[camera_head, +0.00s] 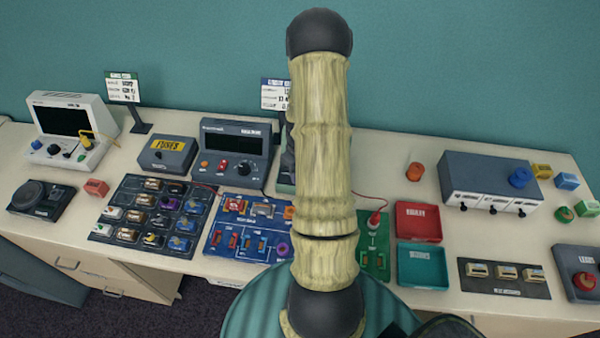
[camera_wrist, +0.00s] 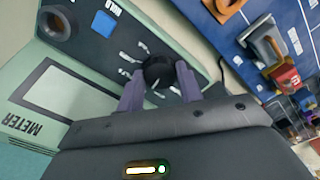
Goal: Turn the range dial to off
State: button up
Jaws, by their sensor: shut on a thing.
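The range dial (camera_wrist: 158,68) is a round black knob on the dark panel of the pale green meter (camera_wrist: 30,105), in the wrist view. White marks surround it, too small to read, and I cannot tell which one it points to. My gripper (camera_wrist: 159,75) has its two purple fingers on either side of the dial, shut on it. A blue button (camera_wrist: 104,24) marked HOLD and a round socket (camera_wrist: 57,24) sit on the same panel. In the head view my arm hides the dial and gripper; a pale green edge of the meter (camera_head: 285,187) shows.
A blue circuit board (camera_head: 228,245) lies close beside the meter. A dark bench instrument (camera_head: 236,140) stands to the left. A red probe (camera_head: 375,218), a red tray (camera_head: 418,222) and a teal tray (camera_head: 422,266) are to the right.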

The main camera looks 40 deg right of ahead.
jog(key=shift+m, duration=0.6)
jog(key=o, duration=1)
notch_tip(320, 180, up, 18)
jog(key=b, duration=0.3)
jog(key=shift+f, duration=0.25)
